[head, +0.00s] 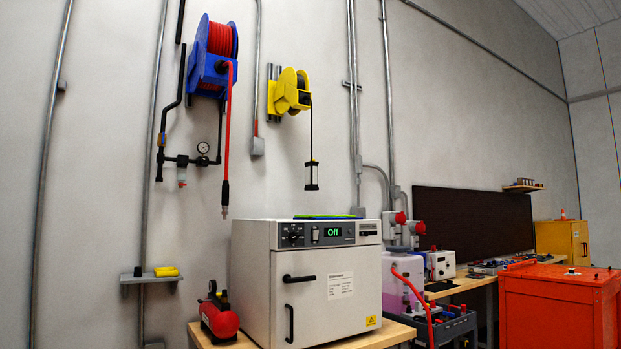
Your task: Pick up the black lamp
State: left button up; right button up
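A small black lamp (312,176) with a pale middle hangs upright on a dark cord. The cord comes down from a yellow reel (289,92) on the wall. The lamp hangs in free air above a light grey oven (325,292) and touches nothing below it. Neither of my grippers shows in the head view.
A blue hose reel (212,62) with a hanging red hose (227,140) is left of the lamp. A small wall shelf (150,280) holds a yellow item. A red tank (219,318) stands beside the oven. An orange cabinet (557,308) is at right.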

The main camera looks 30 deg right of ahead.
aim_at(312, 167)
jog(key=z, duration=0.2)
jog(key=k, duration=0.45)
jog(key=z, duration=1.9)
jog(key=i, duration=2.45)
jog(key=u, duration=0.3)
jog(key=i, duration=1.35)
jog(key=u, duration=1.7)
jog(key=i, duration=0.6)
jog(key=u, duration=0.45)
